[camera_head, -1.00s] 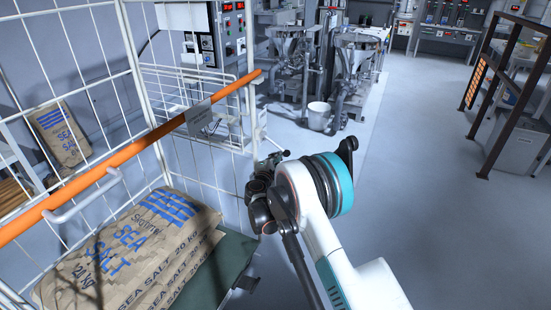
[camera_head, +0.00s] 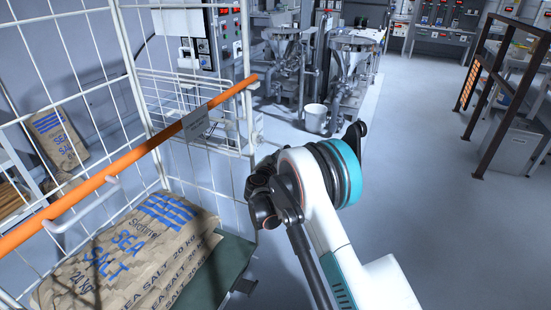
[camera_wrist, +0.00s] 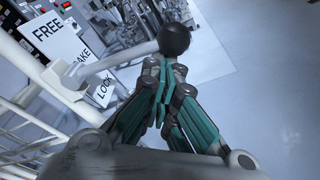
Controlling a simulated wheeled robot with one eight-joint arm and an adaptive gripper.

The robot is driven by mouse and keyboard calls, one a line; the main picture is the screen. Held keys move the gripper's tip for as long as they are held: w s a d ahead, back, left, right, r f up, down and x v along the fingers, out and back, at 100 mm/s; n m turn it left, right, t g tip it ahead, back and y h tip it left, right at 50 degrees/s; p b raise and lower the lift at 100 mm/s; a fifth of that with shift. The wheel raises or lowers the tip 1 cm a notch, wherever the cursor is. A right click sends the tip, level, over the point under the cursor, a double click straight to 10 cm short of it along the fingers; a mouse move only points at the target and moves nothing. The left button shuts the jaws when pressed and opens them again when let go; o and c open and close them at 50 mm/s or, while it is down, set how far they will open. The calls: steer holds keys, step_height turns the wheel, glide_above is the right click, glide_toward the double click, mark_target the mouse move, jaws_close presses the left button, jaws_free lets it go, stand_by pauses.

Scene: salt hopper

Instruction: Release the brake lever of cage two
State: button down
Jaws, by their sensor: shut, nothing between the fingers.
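In the wrist view, the brake lever is a pale grey bar (camera_wrist: 112,62) ending in a round black knob (camera_wrist: 174,40). It runs from the cage side at left towards the upper middle. A white sign (camera_wrist: 62,50) behind it reads FREE at the top and LOCK lower down, with the brake word partly covered by the bar. My gripper (camera_wrist: 168,75), with teal fingers, is shut and empty. Its tips appear just below the knob; I cannot tell whether they touch. In the head view, my wrist hides the fingers and the lever is not discernible.
A white wire cage (camera_head: 142,100) with an orange bar (camera_head: 120,162) stands at left, holding sea salt sacks (camera_head: 130,250). A white bucket (camera_head: 315,118) and machines (camera_head: 350,75) stand behind. A brown railing (camera_head: 490,95) is at right. The floor between is open.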

step_height(320, 180, up, 6)
steer(key=n+g+h+p, duration=0.1)
steer(key=n+p, duration=0.1)
steer(key=n, duration=0.3)
steer(key=shift+d+r, duration=0.2)
steer(key=shift+d, duration=0.05)
stand_by(0.5)
step_height(320, 180, down, 5)
steer(key=b, duration=0.4)
steer(key=r+p+v, duration=0.1)
steer(key=p+v, duration=0.3)
steer(key=v, duration=0.5)
steer(key=shift+a, duration=0.35)
steer(key=shift+s, duration=0.1)
